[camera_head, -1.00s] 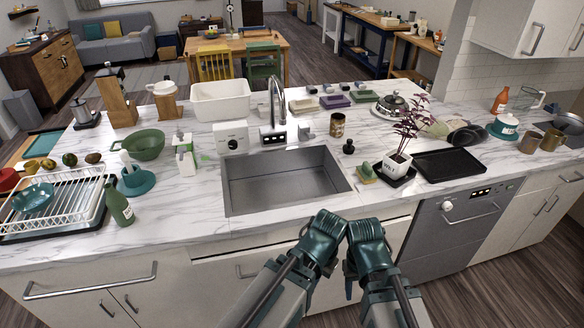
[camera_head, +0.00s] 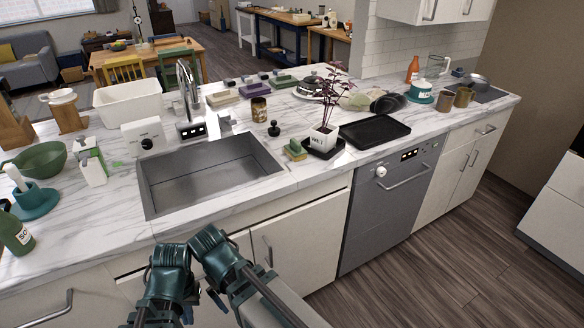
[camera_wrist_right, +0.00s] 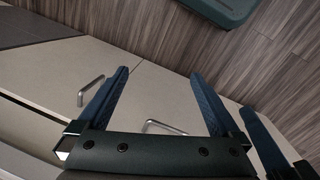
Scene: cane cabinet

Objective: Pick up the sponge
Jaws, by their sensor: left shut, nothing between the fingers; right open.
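A small yellow and green sponge (camera_head: 295,150) rests on the marble counter, just right of the sink and against the left side of the potted plant's dark tray. My left gripper (camera_head: 168,264) is shut and empty, in front of the counter below the sink. My right gripper (camera_head: 212,248) is close beside it on the right, also short of the counter. In the right wrist view my right gripper (camera_wrist_right: 158,78) is open, its two blue fingers apart with nothing between them. The sponge is not in the right wrist view.
The sink (camera_head: 210,172) lies left of the sponge. The white-potted plant (camera_head: 322,137) and a black tray (camera_head: 375,132) stand to its right. A dark stopper-like object (camera_head: 274,129) is behind it. Cabinet doors and a dishwasher (camera_head: 388,205) form the counter front.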

